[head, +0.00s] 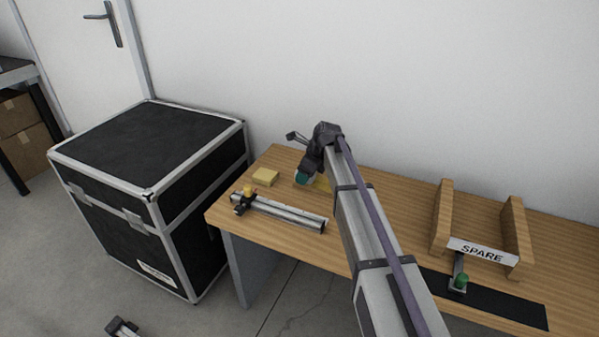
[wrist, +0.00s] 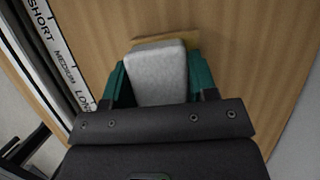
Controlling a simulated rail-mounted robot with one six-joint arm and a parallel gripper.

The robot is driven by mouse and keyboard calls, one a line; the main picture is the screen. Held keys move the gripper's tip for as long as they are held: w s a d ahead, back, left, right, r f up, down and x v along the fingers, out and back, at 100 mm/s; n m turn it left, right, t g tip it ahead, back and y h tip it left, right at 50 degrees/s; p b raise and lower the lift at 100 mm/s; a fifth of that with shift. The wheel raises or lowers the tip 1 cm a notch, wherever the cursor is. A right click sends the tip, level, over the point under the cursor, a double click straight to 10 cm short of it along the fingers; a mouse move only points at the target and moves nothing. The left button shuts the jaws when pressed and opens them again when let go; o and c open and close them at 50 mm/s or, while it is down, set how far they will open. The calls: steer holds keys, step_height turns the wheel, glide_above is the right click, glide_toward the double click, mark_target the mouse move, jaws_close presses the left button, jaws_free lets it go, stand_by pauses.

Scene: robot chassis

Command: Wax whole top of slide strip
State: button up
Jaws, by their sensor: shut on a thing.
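My gripper (wrist: 160,82) has teal fingers shut on a pale grey-white block (wrist: 160,72), with one finger on each side of it. In the head view my gripper (head: 303,178) is over the wooden table, to the right of and behind a silver rail (head: 285,211). A flat tan-yellow piece (wrist: 190,42) shows beyond the block in the wrist view; I cannot tell whether the block touches it. I cannot tell for sure which part is the slide strip.
A yellow block (head: 265,176) lies behind the rail. A white scale marked SHORT, MEDIUM, LONG (wrist: 66,68) runs along the wrist view's left. At right are a wooden SPARE rack (head: 482,251), a black strip (head: 510,303) and a green knob (head: 461,280). A black case (head: 150,180) stands left.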

steer(key=shift+s+d, duration=0.95)
steer(key=shift+d, duration=0.8)
steer(key=shift+s+d, duration=0.95)
steer(key=shift+d, duration=0.8)
steer(key=shift+s+d, duration=0.95)
steer(key=shift+d, duration=0.8)
step_height(320, 180, up, 6)
steer(key=p, duration=0.6)
step_height(320, 180, up, 3)
steer(key=p, duration=0.3)
steer(key=shift+f, duration=0.1)
